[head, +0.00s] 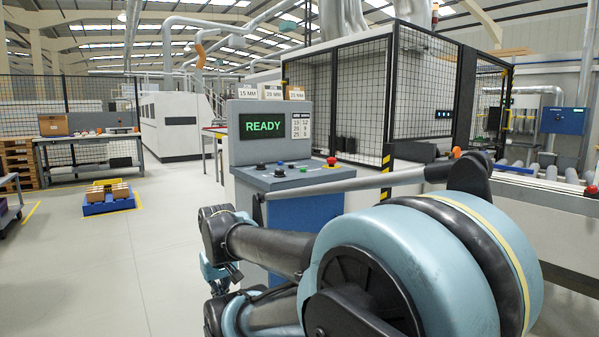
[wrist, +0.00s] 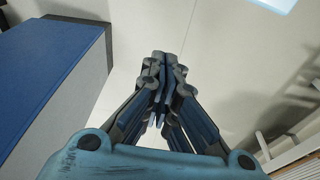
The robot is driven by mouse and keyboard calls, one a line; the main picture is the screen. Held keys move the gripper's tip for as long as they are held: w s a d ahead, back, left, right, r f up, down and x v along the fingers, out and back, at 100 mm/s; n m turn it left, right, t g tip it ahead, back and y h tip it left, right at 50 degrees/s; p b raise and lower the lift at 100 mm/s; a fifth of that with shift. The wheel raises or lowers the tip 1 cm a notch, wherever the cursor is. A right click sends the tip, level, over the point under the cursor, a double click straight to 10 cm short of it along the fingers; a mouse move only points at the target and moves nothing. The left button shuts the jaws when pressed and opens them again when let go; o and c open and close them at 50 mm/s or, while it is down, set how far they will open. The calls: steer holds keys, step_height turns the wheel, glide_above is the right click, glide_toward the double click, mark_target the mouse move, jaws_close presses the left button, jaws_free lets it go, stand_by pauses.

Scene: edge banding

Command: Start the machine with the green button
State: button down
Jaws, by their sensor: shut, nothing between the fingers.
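The control console (head: 288,180) stands mid-frame in the head view, with a sloped grey top and a blue body. Its screen (head: 263,124) reads READY in green. A red mushroom button (head: 331,161) is at the right. My gripper (wrist: 163,65) is shut and empty, over bare floor in the wrist view. In the head view it shows only partly, left of the console and below its top, apart from the buttons.
A blue-sided body (wrist: 55,75) fills the left of the wrist view. A fenced machine (head: 355,85) stands behind. A blue pallet with boxes (head: 108,205) lies at left; floor between is clear.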

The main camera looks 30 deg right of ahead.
mark_target(303, 170)
steer(key=w+d+r+m+t, duration=0.2)
steer(key=w+d+r+m, duration=0.1)
steer(key=w+r, duration=0.8)
steer(key=w+d+r+m+t, duration=0.1)
steer(key=w+d+r+m, duration=0.1)
steer(key=w+d+r, duration=0.3)
steer(key=w+d+r+m+t, duration=0.1)
steer(key=w+d+r+m, duration=0.1)
steer(key=w+d+r, duration=0.4)
steer(key=w+d+r+m+t+h, duration=0.1)
steer(key=w+d+r+m, duration=0.1)
steer(key=w+d+r, duration=0.4)
steer(key=shift+w+d+r+m, duration=0.15)
steer(key=shift+d+r, duration=0.5)
steer(key=shift+d, duration=0.65)
steer(key=shift+s+d+r+m, duration=0.1)
steer(key=shift+d+r, duration=0.55)
steer(key=shift+d, duration=0.6)
steer(key=shift+w+d+r+m, duration=0.15)
steer(key=shift+d+r, duration=0.5)
steer(key=shift+d, duration=0.65)
steer(key=d+r+m+h, duration=0.1)
steer(key=d+r, duration=0.2)
steer(key=d, duration=0.6)
steer(key=w+d+r+m+t+h, duration=0.1)
steer(key=d+r, duration=0.3)
steer(key=d, duration=0.4)
steer(key=shift+w+d+m, duration=0.3)
steer(key=shift+d+m, duration=0.1)
steer(key=shift+m, duration=0.3)
